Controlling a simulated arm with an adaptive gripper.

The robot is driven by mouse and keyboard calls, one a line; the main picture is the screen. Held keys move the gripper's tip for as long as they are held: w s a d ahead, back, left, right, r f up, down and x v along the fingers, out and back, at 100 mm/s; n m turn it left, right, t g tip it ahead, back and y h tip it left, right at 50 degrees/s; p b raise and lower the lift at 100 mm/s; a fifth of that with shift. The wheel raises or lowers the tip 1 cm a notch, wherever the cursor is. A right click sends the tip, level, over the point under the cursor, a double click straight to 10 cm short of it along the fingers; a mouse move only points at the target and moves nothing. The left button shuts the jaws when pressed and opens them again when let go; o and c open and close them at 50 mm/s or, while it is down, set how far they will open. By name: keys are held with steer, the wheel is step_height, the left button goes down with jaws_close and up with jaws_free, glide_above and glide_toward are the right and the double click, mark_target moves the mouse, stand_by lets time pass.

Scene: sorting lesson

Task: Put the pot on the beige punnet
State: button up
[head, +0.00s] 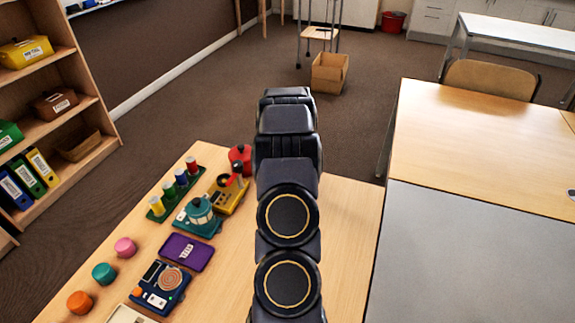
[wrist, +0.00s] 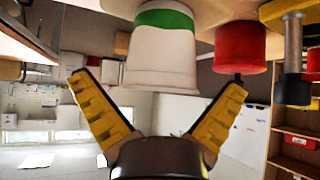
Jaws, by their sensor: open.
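In the wrist view, which looks upside down, a white tapered vessel with a green band, seemingly the pot (wrist: 160,55), is in front of my gripper (wrist: 158,82). My gripper is open, its yellow-padded fingers on either side of the pot's lower picture edge. I cannot tell whether they touch it. In the head view my arm hides the gripper and the pot. I cannot make out a beige punnet for certain; a cream-coloured thing (head: 130,314) is cut off at the bottom edge of the head view.
A red rounded object (head: 240,158) and a yellow device (head: 228,194) stand left of my arm, close to the pot in the wrist view. Several toys, a teal lantern-like one (head: 198,217) and a purple tray (head: 186,252) among them, crowd the table's left. The right of the table looks clear.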

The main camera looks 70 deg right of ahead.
steer(key=v, duration=1.2)
steer(key=w+a+r+n+y, duration=0.2)
steer(key=w+a, duration=0.2)
steer(key=a, duration=0.4)
steer(key=w+a+r+n+y, duration=0.2)
steer(key=w+a+r, duration=0.1)
steer(key=a, duration=0.5)
steer(key=w+a+r+n+y, duration=0.2)
steer(key=w+a, duration=0.2)
steer(key=a, duration=0.4)
steer(key=s+a+r+n+g+y, duration=0.1)
steer(key=s+a+r+n+g, duration=0.1)
steer(key=s+a, duration=0.5)
steer(key=s+a+r+n+g+y, duration=0.1)
steer(key=s+a+r+n+g, duration=0.2)
steer(key=s+a, duration=0.5)
steer(key=a+r+n, duration=0.1)
steer(key=a+n, duration=0.1)
steer(key=a, duration=0.4)
steer(key=shift+s+n, duration=0.3)
steer(key=shift+r, duration=0.1)
